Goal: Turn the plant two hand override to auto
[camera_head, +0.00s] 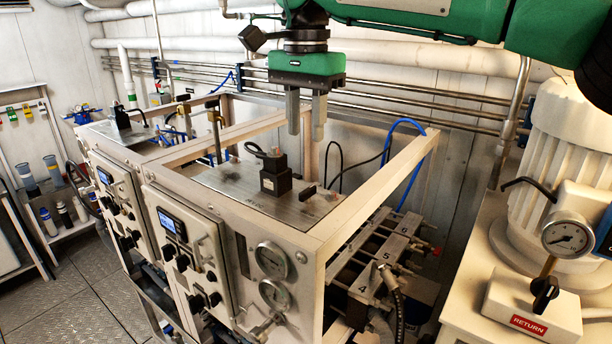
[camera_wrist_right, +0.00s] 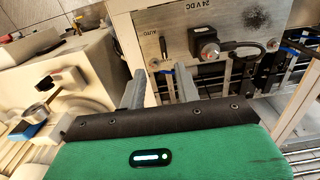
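A small black lever (camera_wrist_right: 163,45) stands on a metal plate (camera_wrist_right: 178,22), right beside an AUTO label, in the right wrist view. In the head view the same plate (camera_head: 232,190) tops the nearer cabinet, with a small black lever (camera_head: 333,183) near its right end. Which plant it belongs to is not readable. My right gripper (camera_head: 305,134) points down above the plate, its fingers apart and empty. In the wrist view its fingertips (camera_wrist_right: 159,70) lie just short of the lever, with no visible contact. My left gripper is not in view.
A black connector block (camera_head: 274,174) with a cable stands on the plate, near a 24 V DC label. The frame rail (camera_head: 385,185) borders the plate. A similar cabinet (camera_head: 112,130) stands left. A pressure gauge (camera_head: 567,235) and RETURN box (camera_head: 530,310) are at right.

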